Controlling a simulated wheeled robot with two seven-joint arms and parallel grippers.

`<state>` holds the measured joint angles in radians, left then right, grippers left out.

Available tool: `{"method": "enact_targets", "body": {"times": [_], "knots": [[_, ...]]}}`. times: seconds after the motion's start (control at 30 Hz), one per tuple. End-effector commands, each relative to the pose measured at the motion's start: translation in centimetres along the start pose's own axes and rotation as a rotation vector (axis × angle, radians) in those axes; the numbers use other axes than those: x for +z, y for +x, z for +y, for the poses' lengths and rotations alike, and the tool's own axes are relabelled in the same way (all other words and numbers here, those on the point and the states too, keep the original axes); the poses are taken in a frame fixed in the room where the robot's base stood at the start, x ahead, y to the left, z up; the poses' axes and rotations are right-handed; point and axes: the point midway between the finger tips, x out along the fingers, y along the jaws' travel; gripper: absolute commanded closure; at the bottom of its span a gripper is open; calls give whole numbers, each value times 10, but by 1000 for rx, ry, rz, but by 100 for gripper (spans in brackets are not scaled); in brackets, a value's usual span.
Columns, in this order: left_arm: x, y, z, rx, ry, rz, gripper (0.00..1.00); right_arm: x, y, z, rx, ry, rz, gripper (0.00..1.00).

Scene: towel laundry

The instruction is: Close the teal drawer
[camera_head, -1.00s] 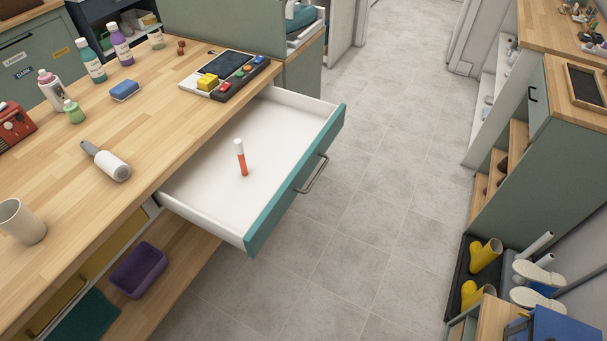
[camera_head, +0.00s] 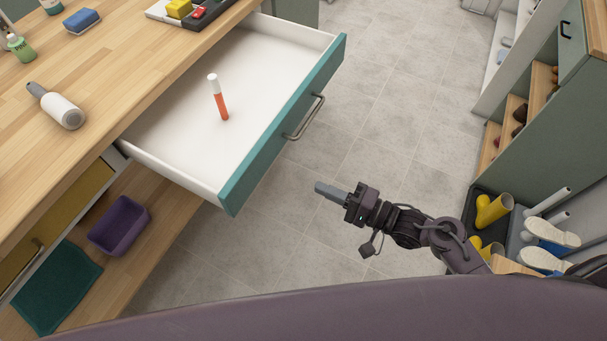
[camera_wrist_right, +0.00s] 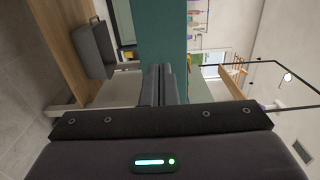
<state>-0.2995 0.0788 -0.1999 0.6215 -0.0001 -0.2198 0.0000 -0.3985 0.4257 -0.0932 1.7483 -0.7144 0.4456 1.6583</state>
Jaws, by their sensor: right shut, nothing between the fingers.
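The teal drawer (camera_head: 278,132) stands pulled out from the wooden counter, with a white interior and a metal bar handle (camera_head: 305,118) on its front. In the right wrist view, the shut fingers (camera_wrist_right: 160,84) point toward a teal surface (camera_wrist_right: 160,35). My left gripper is not in view.
A lint roller (camera_head: 58,107) and a blue sponge (camera_head: 82,21) lie on the counter (camera_head: 60,150). A purple bin (camera_head: 119,226) sits on the lower shelf. Yellow boots (camera_head: 492,210) stand at the right. The tiled floor (camera_head: 385,120) beyond the drawer is clear.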

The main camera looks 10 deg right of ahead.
Motion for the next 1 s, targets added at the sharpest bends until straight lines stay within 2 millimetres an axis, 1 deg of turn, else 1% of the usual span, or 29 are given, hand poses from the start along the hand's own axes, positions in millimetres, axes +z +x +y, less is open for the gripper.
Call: {"method": "enact_targets", "body": {"times": [0.17,0.4,0.5,0.6,0.8,1.0], "knots": [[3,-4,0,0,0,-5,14,-1,34,-2,-3,-1,2,100],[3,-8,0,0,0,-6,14,-2,85,-1,-1,-3,3,100],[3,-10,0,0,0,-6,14,-2,103,-1,1,-3,3,100],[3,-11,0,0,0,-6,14,-2,116,0,3,-3,3,100],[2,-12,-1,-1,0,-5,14,-2,129,1,3,-4,5,100],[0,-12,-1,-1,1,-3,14,-2,130,1,4,-4,4,100]]}}
